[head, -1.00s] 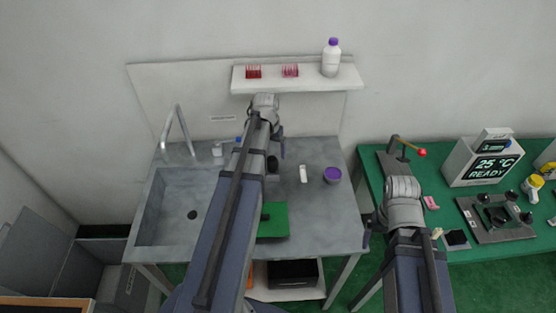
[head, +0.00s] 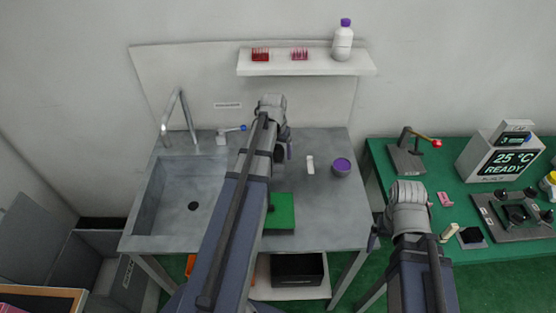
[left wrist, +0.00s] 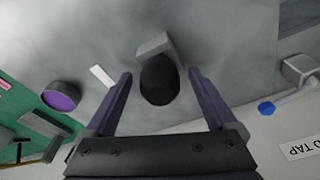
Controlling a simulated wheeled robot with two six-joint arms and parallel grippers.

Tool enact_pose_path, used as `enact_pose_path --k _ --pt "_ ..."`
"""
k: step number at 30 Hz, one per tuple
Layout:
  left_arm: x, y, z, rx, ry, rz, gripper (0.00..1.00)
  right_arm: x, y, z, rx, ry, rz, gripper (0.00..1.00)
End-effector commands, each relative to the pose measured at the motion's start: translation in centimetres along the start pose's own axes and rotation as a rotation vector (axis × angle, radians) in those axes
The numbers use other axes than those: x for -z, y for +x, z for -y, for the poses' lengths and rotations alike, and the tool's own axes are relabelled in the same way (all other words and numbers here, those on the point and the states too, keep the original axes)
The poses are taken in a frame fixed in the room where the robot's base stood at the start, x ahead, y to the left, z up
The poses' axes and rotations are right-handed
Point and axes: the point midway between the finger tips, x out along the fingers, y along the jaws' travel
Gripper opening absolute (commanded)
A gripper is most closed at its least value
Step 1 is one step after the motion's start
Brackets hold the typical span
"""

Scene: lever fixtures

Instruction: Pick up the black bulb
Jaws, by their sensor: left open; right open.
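The black bulb (left wrist: 159,82) shows in the left wrist view as a dark rounded shape next to a small grey block (left wrist: 153,46) on the grey counter. My left gripper (left wrist: 158,84) is open, with one purple finger on each side of the bulb in that view and gaps on both sides.
A purple-topped tub (head: 341,167) and a small white piece (head: 310,164) lie right of the left gripper. A blue-handled tap (head: 231,130) is to its left. A green pad (head: 281,211) lies nearer. A shelf (head: 305,67) with a bottle hangs above.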

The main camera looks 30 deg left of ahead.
Motion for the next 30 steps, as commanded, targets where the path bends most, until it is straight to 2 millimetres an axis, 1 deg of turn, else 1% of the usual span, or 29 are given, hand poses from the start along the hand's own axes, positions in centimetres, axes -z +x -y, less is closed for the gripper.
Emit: enact_pose_path --k 1,2,10,30 --pt "-0.02 0.97 0.0 0.0 0.0 0.0 0.91 0.06 0.96 0.09 0.0 0.0 0.0 0.9" --pt "-0.01 1.08 -0.01 0.0 0.0 0.0 0.91 0.06 1.06 0.1 0.0 0.0 0.0 0.9" --pt "0.03 0.92 -0.02 0.0 0.0 0.0 0.91 0.05 0.9 0.09 0.0 0.0 0.0 0.9" --pt "0.03 0.92 -0.01 0.0 0.0 0.0 0.15 0.05 0.9 0.09 0.0 0.0 0.0 0.9"
